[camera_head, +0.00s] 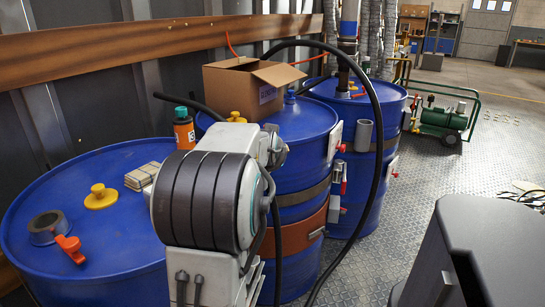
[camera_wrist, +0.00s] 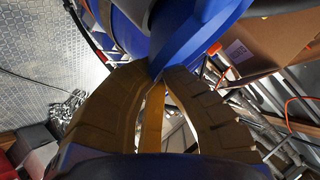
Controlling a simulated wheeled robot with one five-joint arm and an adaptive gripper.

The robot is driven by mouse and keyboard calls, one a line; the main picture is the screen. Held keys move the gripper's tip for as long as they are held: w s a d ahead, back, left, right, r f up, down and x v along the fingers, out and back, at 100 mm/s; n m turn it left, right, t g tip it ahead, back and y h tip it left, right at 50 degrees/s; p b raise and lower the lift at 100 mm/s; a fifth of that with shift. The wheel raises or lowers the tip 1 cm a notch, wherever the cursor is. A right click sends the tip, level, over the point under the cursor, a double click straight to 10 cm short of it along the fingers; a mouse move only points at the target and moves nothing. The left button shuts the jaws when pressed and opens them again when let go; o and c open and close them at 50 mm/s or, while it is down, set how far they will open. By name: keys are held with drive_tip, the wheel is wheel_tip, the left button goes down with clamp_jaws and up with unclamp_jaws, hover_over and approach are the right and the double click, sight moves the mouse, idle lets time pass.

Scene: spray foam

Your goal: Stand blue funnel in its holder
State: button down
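In the head view, my arm hides the gripper and the funnel. A grey open cylinder (camera_head: 363,135) is fixed to the side of the rear blue drum and may be the holder; nothing is seen standing in it.
Blue drums stand in a row: front (camera_head: 110,255), middle (camera_head: 310,125) and rear (camera_head: 395,95). A cardboard box (camera_head: 235,90), an orange bottle (camera_head: 184,130) and yellow caps (camera_head: 101,196) are on them. A black hose (camera_head: 378,150) arches past. Open floor (camera_head: 430,175) lies right.

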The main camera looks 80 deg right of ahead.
drive_tip(key=shift+f, duration=0.3)
drive_tip(key=c, duration=1.3)
unclamp_jaws()
drive_tip(key=shift+c, duration=0.2)
drive_tip(key=v, duration=1.2)
drive_tip(key=shift+a, duration=0.1)
drive_tip(key=w+a+r+n+t+y+p, duration=0.25)
drive_tip(key=w+a+n+p, duration=0.3)
drive_tip(key=w+a, duration=0.4)
drive_tip(key=w+a+r+n+t+y+p, duration=0.1)
drive_tip(key=w+a+n+y+p, duration=0.2)
drive_tip(key=w+a+n+p, duration=0.45)
drive_tip(key=s+a+r+n+y+p, duration=0.1)
drive_tip(key=a+n+y+p, duration=0.1)
drive_tip(key=a, duration=0.7)
drive_tip(key=s+a+r+n+g+y+p, duration=0.1)
drive_tip(key=s+a+n+p, duration=0.1)
drive_tip(key=a+n+p, duration=0.3)
drive_tip(key=s+a+r+n+y+p, duration=0.1)
drive_tip(key=s+a+n+y+p, duration=0.1)
drive_tip(key=a, duration=1.1)
drive_tip(key=shift+s+a+r+n+g+y+p, duration=0.25)
drive_tip(key=shift+a+n+g+y+p, duration=0.1)
drive_tip(key=shift+n+p, duration=0.6)
